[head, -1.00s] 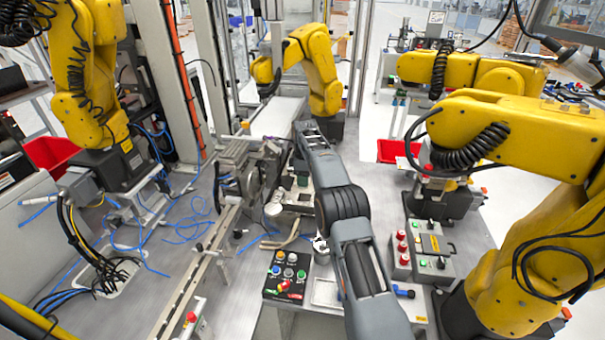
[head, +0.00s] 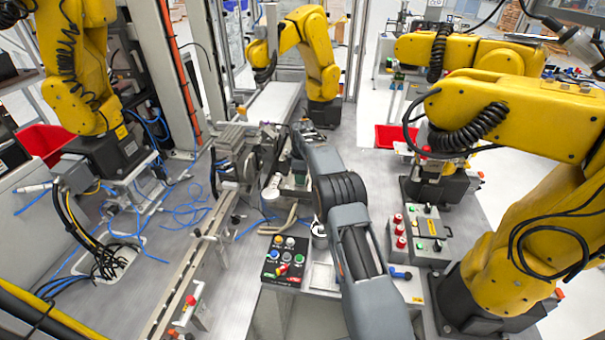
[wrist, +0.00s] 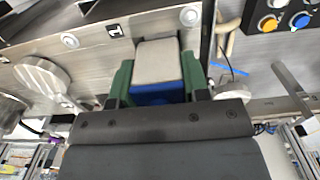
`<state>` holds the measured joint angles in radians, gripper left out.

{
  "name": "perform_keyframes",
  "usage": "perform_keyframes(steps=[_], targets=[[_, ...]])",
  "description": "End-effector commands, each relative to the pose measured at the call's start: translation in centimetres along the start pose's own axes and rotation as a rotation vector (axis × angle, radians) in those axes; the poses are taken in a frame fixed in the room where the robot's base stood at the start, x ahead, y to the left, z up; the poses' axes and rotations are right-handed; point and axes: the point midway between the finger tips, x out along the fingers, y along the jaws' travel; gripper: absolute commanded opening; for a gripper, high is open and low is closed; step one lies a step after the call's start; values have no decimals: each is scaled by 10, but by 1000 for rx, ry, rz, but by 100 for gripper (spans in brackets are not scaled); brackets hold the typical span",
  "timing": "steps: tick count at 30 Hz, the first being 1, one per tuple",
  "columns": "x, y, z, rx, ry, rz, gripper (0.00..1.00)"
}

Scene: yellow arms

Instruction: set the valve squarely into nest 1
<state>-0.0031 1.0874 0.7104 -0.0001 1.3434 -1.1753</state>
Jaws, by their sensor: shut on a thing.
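The valve (wrist: 158,62) shows in the wrist view as a block with a pale grey face and a blue lower part. My gripper (wrist: 156,76) is shut on it, with a green finger on each side. A pale metal plate (wrist: 85,62) with a black "1" label (wrist: 115,30) lies beyond and to the left of the valve; this marks nest 1. The nest's opening is hidden behind the valve and fingers. I cannot tell whether the valve touches the nest or sits square. In the head view my grey arm hides most of the gripper area.
A button box (head: 285,260) stands left of my arm, and another control box (head: 420,236) with red buttons stands right. A long rail (head: 190,275) runs on the left. Yellow robot arms (head: 520,110) stand around the table. Loose blue cables lie on the left tabletop.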

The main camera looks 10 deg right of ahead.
Motion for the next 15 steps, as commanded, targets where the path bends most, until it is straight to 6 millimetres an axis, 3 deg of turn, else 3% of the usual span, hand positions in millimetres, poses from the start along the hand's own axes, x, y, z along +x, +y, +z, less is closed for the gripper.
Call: perform_keyframes(steps=[14,15], targets=[[3,0,0,0,0,0,13],[3,0,0,0,0,0,43]])
